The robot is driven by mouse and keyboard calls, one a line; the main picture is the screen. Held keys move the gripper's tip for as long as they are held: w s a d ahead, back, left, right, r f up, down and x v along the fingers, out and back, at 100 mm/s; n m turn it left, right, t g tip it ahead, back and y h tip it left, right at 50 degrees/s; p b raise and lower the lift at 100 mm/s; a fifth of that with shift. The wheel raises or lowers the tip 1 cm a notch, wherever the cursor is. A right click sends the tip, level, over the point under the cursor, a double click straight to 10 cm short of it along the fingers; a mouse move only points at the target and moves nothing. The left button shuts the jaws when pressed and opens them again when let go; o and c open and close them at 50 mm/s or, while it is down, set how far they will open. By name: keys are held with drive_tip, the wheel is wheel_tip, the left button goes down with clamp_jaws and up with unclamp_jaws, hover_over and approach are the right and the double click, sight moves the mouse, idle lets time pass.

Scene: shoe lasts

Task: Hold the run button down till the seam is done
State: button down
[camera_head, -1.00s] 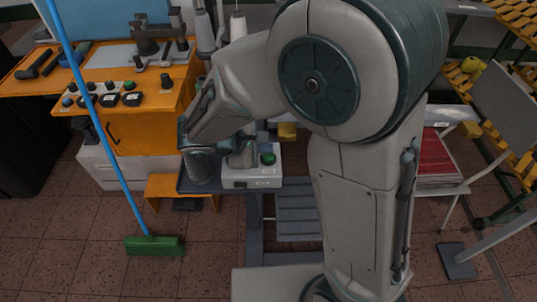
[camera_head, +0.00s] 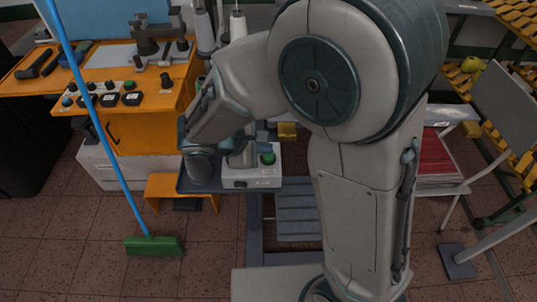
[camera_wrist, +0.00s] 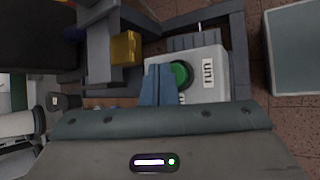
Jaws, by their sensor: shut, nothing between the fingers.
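The run button is a green round cap (camera_wrist: 180,73) on a white box (camera_wrist: 209,82) labelled "run" in the wrist view. In the head view the green button (camera_head: 268,158) sits on the same white box (camera_head: 250,178), at the edge of a dark bench. My gripper (camera_wrist: 158,72) is shut and empty, its blue-grey fingers side by side. In the wrist view the fingertips overlap the button's left edge. I cannot tell whether they touch it or whether the button is pressed. My arm hides much of the gripper and the sewing area in the head view.
An orange table (camera_head: 150,115) at the left carries a control panel with several knobs. A blue-handled green broom (camera_head: 154,246) leans in front of it. A yellow block (camera_wrist: 126,48) lies beyond the box. Thread cones (camera_head: 237,25) stand behind.

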sight(265, 158)
drive_tip(key=shift+f+b, duration=0.3)
drive_tip(key=shift+f, duration=0.05)
drive_tip(key=shift+f+b, duration=0.5)
idle(0.6)
idle(2.0)
drive_tip(key=shift+r+p, duration=0.65)
drive_tip(key=shift+r, duration=0.3)
wheel_tip(265, 158, up, 5)
drive_tip(key=p, duration=0.3)
drive_tip(key=shift+p, duration=0.4)
idle(0.8)
